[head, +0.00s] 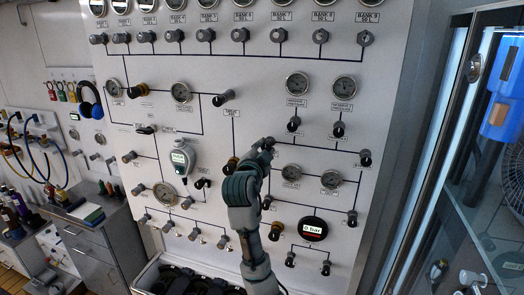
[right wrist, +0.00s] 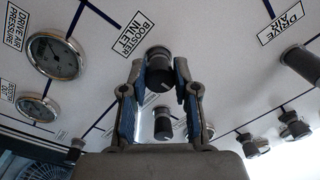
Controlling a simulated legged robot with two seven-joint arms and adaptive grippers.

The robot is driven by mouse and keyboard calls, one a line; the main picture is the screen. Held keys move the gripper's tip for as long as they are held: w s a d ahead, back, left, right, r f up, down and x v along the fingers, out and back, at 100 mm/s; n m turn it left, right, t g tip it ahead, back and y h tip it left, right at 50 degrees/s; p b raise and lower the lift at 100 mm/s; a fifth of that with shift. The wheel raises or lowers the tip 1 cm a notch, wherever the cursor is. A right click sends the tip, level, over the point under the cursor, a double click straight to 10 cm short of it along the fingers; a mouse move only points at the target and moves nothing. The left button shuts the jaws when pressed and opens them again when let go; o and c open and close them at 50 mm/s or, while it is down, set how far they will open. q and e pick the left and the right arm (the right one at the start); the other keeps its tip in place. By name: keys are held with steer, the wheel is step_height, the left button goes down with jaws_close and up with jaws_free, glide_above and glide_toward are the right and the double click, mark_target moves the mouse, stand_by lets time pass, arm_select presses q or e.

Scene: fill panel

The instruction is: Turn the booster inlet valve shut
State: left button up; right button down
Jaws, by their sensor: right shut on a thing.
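The booster inlet valve is a dark round knob (right wrist: 159,72) with a grey base, beside the label "BOOSTER INLET" (right wrist: 133,33) in the right wrist view. My right gripper (right wrist: 161,78) has a finger on each side of the knob and is shut on it. In the head view my right gripper (head: 262,150) reaches up to the middle of the panel (head: 240,65) and mostly hides this knob. My left gripper is not in view.
A second dark knob (right wrist: 163,124) lies just below the held one in the right wrist view. A drive air knob (right wrist: 302,66) and gauges (right wrist: 54,56) sit to the sides. A handheld device (head: 183,157) hangs on the panel. A glass door (head: 440,150) stands at right.

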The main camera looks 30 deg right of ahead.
steer(key=shift+a+r, duration=0.1)
steer(key=shift+r, duration=0.05)
steer(key=c, duration=1.1)
jaws_free()
steer(key=shift+o, duration=1.2)
steer(key=shift+w, duration=0.2)
steer(key=shift+w+f, duration=0.15)
steer(key=shift+f, duration=0.05)
steer(key=shift+s+a, duration=0.15)
steer(key=shift+s, duration=0.15)
steer(key=v, duration=1.1)
steer(key=shift+a, duration=0.35)
steer(key=shift+d+f, duration=0.1)
steer(key=shift+d, duration=0.1)
